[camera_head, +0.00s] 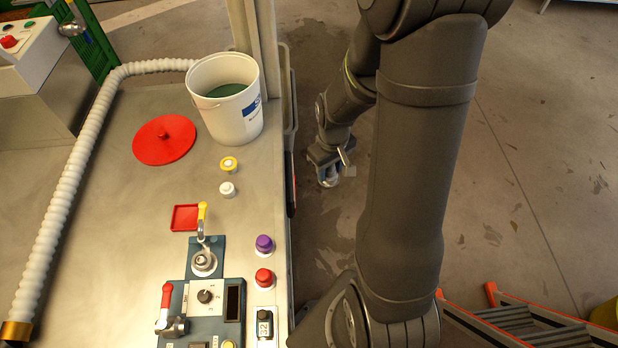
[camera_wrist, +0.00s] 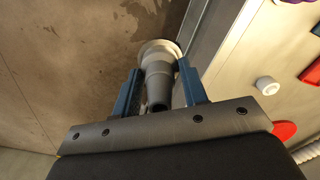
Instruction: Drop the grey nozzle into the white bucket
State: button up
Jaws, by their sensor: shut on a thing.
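The white bucket (camera_head: 231,116) stands upright and open at the back of the metal table in the head view, with something dark green inside. My gripper (camera_head: 330,172) hangs beyond the table's right edge, over the floor. In the wrist view my gripper (camera_wrist: 160,95) has its two blue fingers shut around the grey nozzle (camera_wrist: 158,68), whose wide flange points away from the palm. In the head view only a small part of the nozzle shows below the fingers. The nozzle is apart from the bucket, to its right and nearer the camera.
A red round lid (camera_head: 164,140) lies left of the bucket. A small red tray (camera_head: 186,217), a yellow button (camera_head: 229,165) and a purple button (camera_head: 264,244) are on the table. A ribbed white hose (camera_head: 62,190) runs along the left. A metal post (camera_head: 257,45) rises behind the bucket.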

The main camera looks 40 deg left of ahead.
jog(key=w+d+f+m, duration=0.2)
jog(key=w+d+m, duration=0.4)
jog(key=w+d, duration=0.55)
jog(key=w+d+f+m, duration=0.2)
jog(key=w+d+m, duration=0.5)
jog(key=w+d, duration=0.5)
jog(key=w+a+r, duration=0.1)
jog(key=w+a, duration=0.2)
jog(key=w, duration=0.2)
jog(key=w+a+r+n, duration=0.2)
jog(key=a+r+n, duration=0.2)
jog(key=a, duration=0.9)
jog(key=w+a+r+n, duration=0.1)
jog(key=a+r+n, duration=0.25)
jog(key=a, duration=1.05)
jog(key=s+a+r+n, duration=0.2)
jog(key=s+a+r, duration=0.15)
jog(key=a, duration=0.55)
jog(key=s+a+r+n, duration=0.2)
jog(key=s+a+r, duration=0.15)
jog(key=a, duration=0.45)
jog(key=s+a+r+n, duration=0.2)
jog(key=s+a+n, duration=0.1)
jog(key=s+a, duration=0.65)
jog(key=s+a+r+n, duration=0.25)
jog(key=s+a, duration=0.45)
jog(key=s, duration=0.6)
jog(key=shift+s+f, duration=0.2)
jog(key=shift+f, duration=2.7)
